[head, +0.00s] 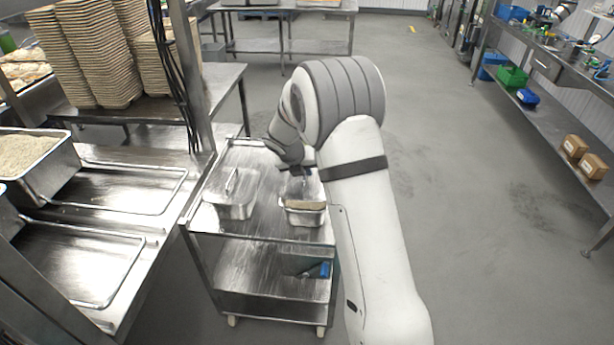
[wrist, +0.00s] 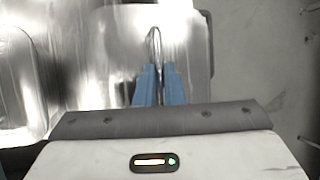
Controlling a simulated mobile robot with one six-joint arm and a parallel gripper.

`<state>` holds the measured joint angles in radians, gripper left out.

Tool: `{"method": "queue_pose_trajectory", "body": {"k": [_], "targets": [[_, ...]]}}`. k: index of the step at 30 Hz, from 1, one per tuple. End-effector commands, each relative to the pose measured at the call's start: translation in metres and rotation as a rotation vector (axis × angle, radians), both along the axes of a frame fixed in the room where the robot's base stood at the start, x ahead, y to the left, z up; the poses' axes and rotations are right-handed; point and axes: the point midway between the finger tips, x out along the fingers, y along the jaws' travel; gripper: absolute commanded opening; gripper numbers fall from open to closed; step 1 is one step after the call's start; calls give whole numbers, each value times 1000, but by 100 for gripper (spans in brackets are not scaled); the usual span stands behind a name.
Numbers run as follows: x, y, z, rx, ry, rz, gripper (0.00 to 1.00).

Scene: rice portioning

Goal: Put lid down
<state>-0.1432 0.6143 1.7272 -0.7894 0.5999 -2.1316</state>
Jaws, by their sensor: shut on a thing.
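In the wrist view, my gripper (wrist: 159,72) has its two blue fingers shut on the looped handle of a shiny metal lid (wrist: 185,50). The lid lies beyond the fingertips and fills the middle of that view. In the head view, my gripper is mostly hidden by my arm, above a small metal container (head: 305,217) on the cart. That container has a tan patch at its top; I cannot tell whether the lid touches it. A second metal container (head: 236,210) stands to its left and has a lid with an upright handle on it.
The steel cart (head: 262,247) has bare top around the containers and a blue item (head: 321,270) on a lower shelf. A rice-filled pan (head: 35,160) stands on the left counter beside an empty shallow tray (head: 120,187). The floor to the right is clear.

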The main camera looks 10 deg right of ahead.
Motion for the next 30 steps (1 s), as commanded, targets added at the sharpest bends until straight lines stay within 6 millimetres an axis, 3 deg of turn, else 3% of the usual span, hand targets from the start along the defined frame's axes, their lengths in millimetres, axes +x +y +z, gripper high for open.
{"method": "queue_pose_trajectory", "body": {"k": [4,26,27,30], "targets": [[0,-1,-21,0,2,-1,0],[0,-2,-34,0,0,-2,0],[0,-2,-35,0,1,-3,9],[0,-2,-34,0,1,-3,17]]}}
